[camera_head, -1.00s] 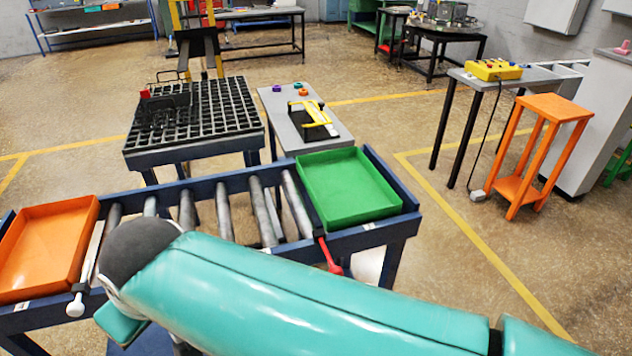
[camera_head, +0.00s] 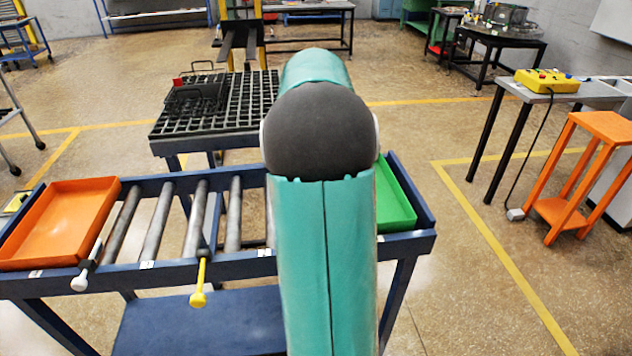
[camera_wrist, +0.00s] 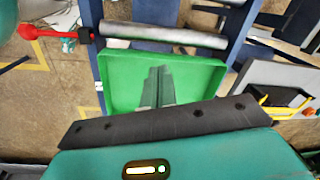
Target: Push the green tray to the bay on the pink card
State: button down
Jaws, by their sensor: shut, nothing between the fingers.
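The green tray (camera_head: 393,200) is at the right end of the blue roller conveyor, partly hidden by my arm. In the wrist view the green tray (camera_wrist: 205,75) lies under my gripper (camera_wrist: 158,70), with its floor and rim in sight. My gripper's fingers are together and empty, pointing over the tray's floor; I cannot tell whether they touch it. In the head view my arm hides the gripper. I cannot make out a pink card in either view.
An orange tray (camera_head: 62,222) sits at the conveyor's left end. Bare rollers (camera_head: 156,222) lie between the trays. White (camera_head: 80,282), yellow (camera_head: 198,298) and red (camera_wrist: 55,33) handles stick out along the rail. A black grid table (camera_head: 215,115) stands behind.

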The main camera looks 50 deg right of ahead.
jog(key=s+d+f+m, duration=0.4)
jog(key=d+f, duration=0.1)
jog(key=d, duration=0.4)
jog(key=shift+g, duration=0.4)
notch_tip(320, 180, down, 10)
jog(key=shift+s+r, duration=0.1)
jog(key=shift+r, duration=0.1)
jog(key=w+a, duration=0.2)
jog(key=shift+w+a+f, duration=0.15)
jog(key=shift+w+a, duration=0.1)
jog(key=shift+w, duration=0.15)
jog(key=shift+w+a, duration=0.1)
jog(key=shift+a, duration=0.1)
